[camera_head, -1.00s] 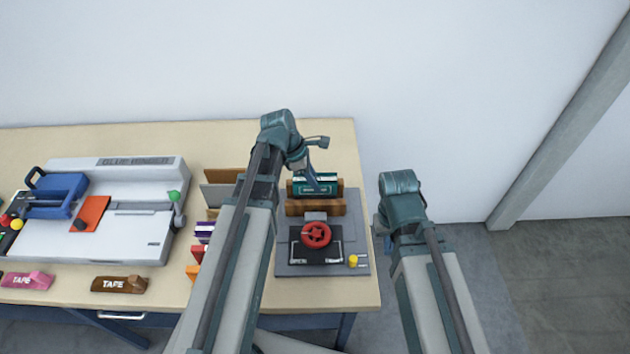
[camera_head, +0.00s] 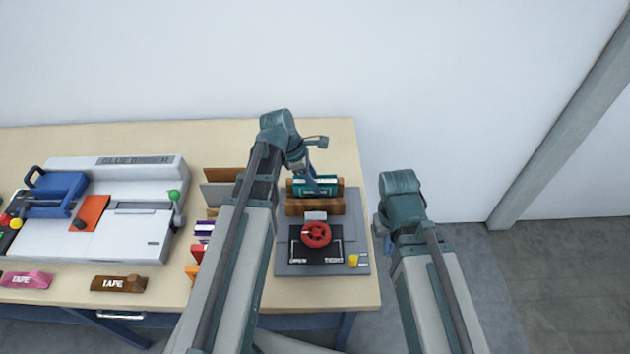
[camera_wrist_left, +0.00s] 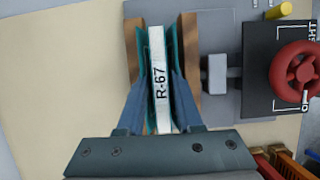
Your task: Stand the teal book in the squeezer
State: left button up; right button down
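The teal book (camera_head: 316,188) stands upright between the two wooden jaws of the squeezer (camera_head: 322,207). In the left wrist view the book's white page edge (camera_wrist_left: 160,85) faces the camera, marked R-67, with teal covers on both sides. My left gripper (camera_wrist_left: 159,88) reaches down from above, one blue finger against each cover, and appears shut on the book. The wooden jaws (camera_wrist_left: 188,55) flank the book and the finger ends; the book's lower part is hidden. My right gripper (camera_head: 385,228) hangs beyond the table's right edge, its fingers mostly hidden.
The squeezer's red handwheel (camera_head: 316,235) stands in front of the jaws, near a yellow knob (camera_head: 353,261). Left of my left arm are upright boards and books (camera_head: 204,228) and a white glue machine (camera_head: 125,225). A brown tape block (camera_head: 118,284) lies at the front.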

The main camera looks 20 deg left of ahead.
pick_arm(q)
jog(key=shift+p+v, duration=4.65)
jog(key=shift+v, duration=0.65)
jog(key=shift+f, duration=0.1)
jog(key=shift+s+d, duration=0.15)
jog(key=s+d+f+m+y+b, duration=0.1)
jog(key=s+d+m, duration=0.3)
jog(key=m, duration=0.3)
jog(key=s+d+f+m+g+y+b, duration=0.1)
jog(key=s+d+m, duration=0.3)
jog(key=m, duration=0.4)
jog(key=s+d+f+m+y+b, duration=0.1)
jog(key=s+d+f+m+y, duration=0.1)
jog(key=m, duration=0.6)
jog(key=shift+s+d+f+g+y, duration=0.1)
jog(key=shift+s+d+f+y, duration=0.1)
jog(key=shift+s+d, duration=0.3)
jog(key=shift+s+d+f+g+y, duration=0.1)
jog(key=shift+s+d+y, duration=0.15)
jog(key=shift+d, duration=0.5)
jog(key=shift+s+d+f+g+y, duration=0.15)
jog(key=shift+s+d, duration=0.25)
jog(key=shift+d, duration=0.2)
jog(key=shift+s+d+m, duration=0.25)
jog(key=shift+s+m, duration=0.05)
jog(key=shift+m, duration=0.7)
